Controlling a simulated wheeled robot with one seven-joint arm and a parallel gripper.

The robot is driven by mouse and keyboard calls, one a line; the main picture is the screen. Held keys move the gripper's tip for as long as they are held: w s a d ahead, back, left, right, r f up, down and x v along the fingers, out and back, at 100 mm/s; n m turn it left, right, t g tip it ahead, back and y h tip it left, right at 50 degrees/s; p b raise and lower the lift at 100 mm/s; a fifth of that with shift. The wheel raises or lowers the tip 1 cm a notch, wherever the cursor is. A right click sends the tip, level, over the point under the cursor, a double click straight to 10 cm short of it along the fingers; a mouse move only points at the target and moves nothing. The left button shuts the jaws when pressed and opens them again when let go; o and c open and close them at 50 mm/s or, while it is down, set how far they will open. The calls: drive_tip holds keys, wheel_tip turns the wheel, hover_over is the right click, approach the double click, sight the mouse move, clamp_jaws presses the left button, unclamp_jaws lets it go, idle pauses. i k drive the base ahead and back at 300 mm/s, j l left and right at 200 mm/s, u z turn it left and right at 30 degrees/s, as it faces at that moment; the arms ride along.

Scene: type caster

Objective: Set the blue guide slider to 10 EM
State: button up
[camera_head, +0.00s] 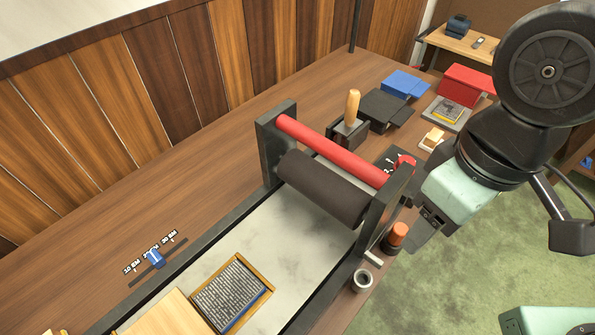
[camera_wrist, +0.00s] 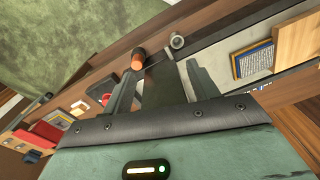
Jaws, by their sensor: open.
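The blue guide slider (camera_head: 155,258) sits about midway along a thin dark rail (camera_head: 174,248) on the table's left side. A row of small white labels (camera_head: 169,236) runs along the rail's far side. My gripper (camera_head: 428,238) is at the right, beside the roller press and far from the slider. In the wrist view my gripper (camera_wrist: 162,82) has its two fingers apart with nothing held between them.
The press with its red bar (camera_head: 325,146) and dark roller (camera_head: 322,188) stands between my gripper and the slider. A framed type block (camera_head: 232,292) lies on the press bed. An orange-topped bottle (camera_head: 396,236) and metal cup (camera_head: 362,281) stand near the edge. Bare table surrounds the rail.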

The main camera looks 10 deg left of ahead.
sight(154, 255)
drive_tip(key=k+u, duration=0.1)
drive_tip(key=k, duration=0.55)
drive_tip(key=u, duration=0.4)
drive_tip(key=l+u, duration=0.1)
drive_tip(key=u, duration=0.3)
drive_tip(key=l+u, duration=0.1)
drive_tip(key=u, duration=0.7)
drive_tip(key=l+u, duration=0.1)
drive_tip(key=l, duration=0.55)
drive_tip(key=i+u, duration=0.25)
drive_tip(key=i+l+u, duration=0.1)
drive_tip(key=u, duration=0.2)
drive_tip(key=i, duration=0.05)
